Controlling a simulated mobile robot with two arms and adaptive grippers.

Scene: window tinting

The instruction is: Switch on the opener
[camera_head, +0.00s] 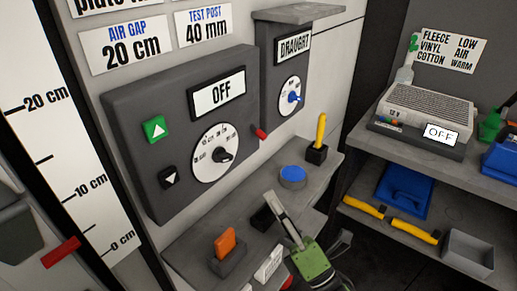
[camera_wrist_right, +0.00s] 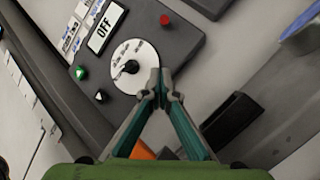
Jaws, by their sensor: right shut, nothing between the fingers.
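A dark grey control box (camera_head: 185,185) on the wall has a display (camera_head: 218,92) reading OFF. It carries a green up-arrow button (camera_head: 155,129), a black down-arrow button (camera_head: 168,178), a white dial with a black knob (camera_head: 222,155) and a red toggle (camera_head: 260,134). No label naming the opener is readable. My right gripper (camera_head: 271,196) is shut and empty, below and right of the dial. In the right wrist view its fingertips (camera_wrist_right: 160,82) appear just beside the dial (camera_wrist_right: 132,67); contact is not visible. The left gripper is out of view.
A DRAUGHT box (camera_head: 272,80) with a blue-knobbed dial hangs to the right. The grey shelf below holds an orange block (camera_head: 225,243), a blue round piece (camera_head: 293,175) and a yellow-handled tool (camera_head: 320,130). A vented device (camera_head: 425,105) reading OFF stands on the right-hand shelf.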

